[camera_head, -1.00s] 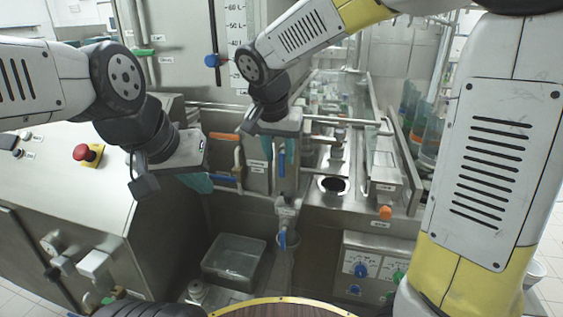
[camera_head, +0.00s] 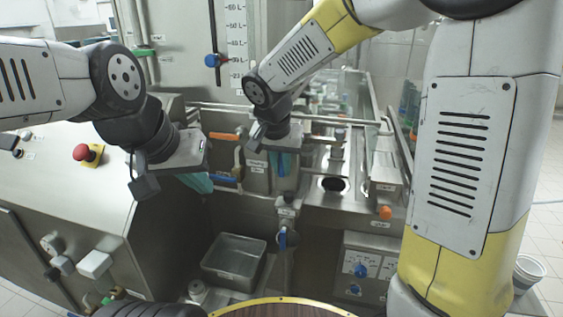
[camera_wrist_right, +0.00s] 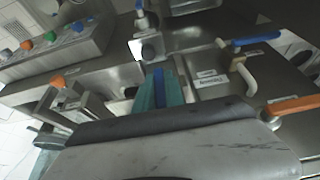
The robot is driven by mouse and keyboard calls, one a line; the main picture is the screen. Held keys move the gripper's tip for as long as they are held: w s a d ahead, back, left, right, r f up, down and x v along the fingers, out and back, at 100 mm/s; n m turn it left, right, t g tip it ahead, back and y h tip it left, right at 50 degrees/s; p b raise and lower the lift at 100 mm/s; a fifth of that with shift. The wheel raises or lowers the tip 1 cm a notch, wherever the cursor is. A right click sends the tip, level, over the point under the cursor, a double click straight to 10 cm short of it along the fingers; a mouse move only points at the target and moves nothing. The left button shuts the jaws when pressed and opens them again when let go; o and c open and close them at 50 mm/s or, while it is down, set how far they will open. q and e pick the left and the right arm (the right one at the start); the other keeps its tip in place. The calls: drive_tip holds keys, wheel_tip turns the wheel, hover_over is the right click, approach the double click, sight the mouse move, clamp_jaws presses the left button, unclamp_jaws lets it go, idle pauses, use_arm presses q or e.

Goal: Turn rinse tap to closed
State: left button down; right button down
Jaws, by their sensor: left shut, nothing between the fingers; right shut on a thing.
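My right gripper (camera_head: 284,166) points down at the steel panel in the middle of the head view. In the right wrist view its teal fingers (camera_wrist_right: 160,90) are closed on a blue tap handle (camera_wrist_right: 160,88), which lies along between them. In the head view the gripper mostly hides this handle. Which label belongs to this tap I cannot read. My left gripper (camera_head: 198,182) is shut and empty over the left side of the basin, its teal fingertips apart from the taps.
An orange lever (camera_head: 223,136) and a blue lever (camera_head: 224,180) lie just left of my right gripper. A lower blue tap (camera_head: 283,239) hangs below it. A grey tub (camera_head: 233,260) stands in the basin. A red emergency button (camera_head: 82,152) is at left.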

drive_tip(key=shift+h, duration=0.3)
drive_tip(key=h, duration=0.1)
drive_tip(key=n+h, duration=0.1)
drive_tip(key=h, duration=0.1)
drive_tip(key=shift+s+d+r+g+h, duration=0.1)
drive_tip(key=shift+d+g+h, duration=0.2)
drive_tip(key=shift+d+g, duration=0.1)
drive_tip(key=h, duration=0.2)
drive_tip(key=n+h, duration=0.1)
drive_tip(key=h, duration=0.1)
drive_tip(key=shift+s+d+r+g, duration=0.1)
drive_tip(key=shift+d+r+g, duration=0.2)
drive_tip(key=shift+d+g, duration=0.1)
drive_tip(key=shift+s+d+r+n+h, duration=0.15)
drive_tip(key=shift+r+n+h, duration=0.2)
drive_tip(key=shift+h, duration=1.05)
drive_tip(key=shift+w+d+r+n+h, duration=0.1)
drive_tip(key=shift+r+n+h, duration=0.3)
drive_tip(key=shift+h, duration=1)
drive_tip(key=shift+s+d+r+n+h, duration=0.15)
drive_tip(key=shift+n+h, duration=0.3)
drive_tip(key=shift+h, duration=0.95)
drive_tip(key=c, duration=1.4)
unclamp_jaws()
drive_tip(key=shift+c, duration=0.2)
drive_tip(key=shift+w+r, duration=0.1)
